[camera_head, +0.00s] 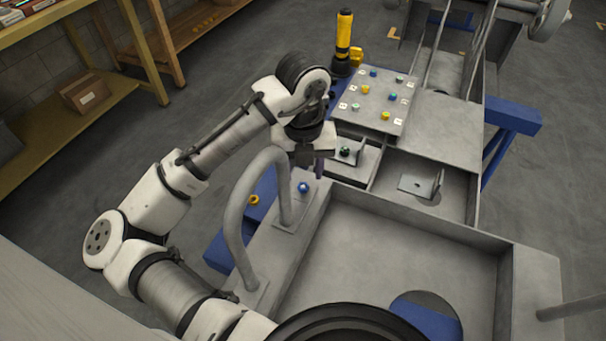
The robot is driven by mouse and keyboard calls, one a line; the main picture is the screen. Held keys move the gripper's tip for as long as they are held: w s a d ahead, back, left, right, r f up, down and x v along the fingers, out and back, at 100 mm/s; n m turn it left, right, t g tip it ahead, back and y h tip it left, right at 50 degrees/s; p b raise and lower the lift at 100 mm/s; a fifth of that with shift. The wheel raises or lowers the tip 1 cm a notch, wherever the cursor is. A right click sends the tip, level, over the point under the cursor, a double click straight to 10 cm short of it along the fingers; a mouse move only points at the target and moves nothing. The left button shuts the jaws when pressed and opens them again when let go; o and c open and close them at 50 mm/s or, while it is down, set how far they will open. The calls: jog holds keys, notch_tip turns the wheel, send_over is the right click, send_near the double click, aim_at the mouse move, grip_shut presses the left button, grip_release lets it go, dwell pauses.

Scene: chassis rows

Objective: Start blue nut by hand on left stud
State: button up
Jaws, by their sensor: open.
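A blue nut (303,187) sits on the grey metal ledge beside the foot of the bent tube handle. Other blue pieces (373,73) are on the pale plate (379,82) further back, among yellow and green ones. I cannot tell which stud is the left one. A green nut (345,151) is by a small angle bracket to the right of my gripper. My gripper (318,163) is open and points down above the ledge, just behind and slightly right of the near blue nut, apart from it. The wrist partly hides the fingers, and I see nothing held.
The bent grey tube handle (238,222) rises close to my arm. Another angle bracket (423,185) stands in the right bay. A yellow nut (254,199) lies on the blue frame at left. A yellow-black tool (343,43) stands upright behind. The large front bay (400,250) is mostly clear.

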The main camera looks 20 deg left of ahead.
notch_tip(320, 180, up, 11)
jog(key=p, duration=0.1)
jog(key=shift+f, duration=0.15)
dwell(0.4)
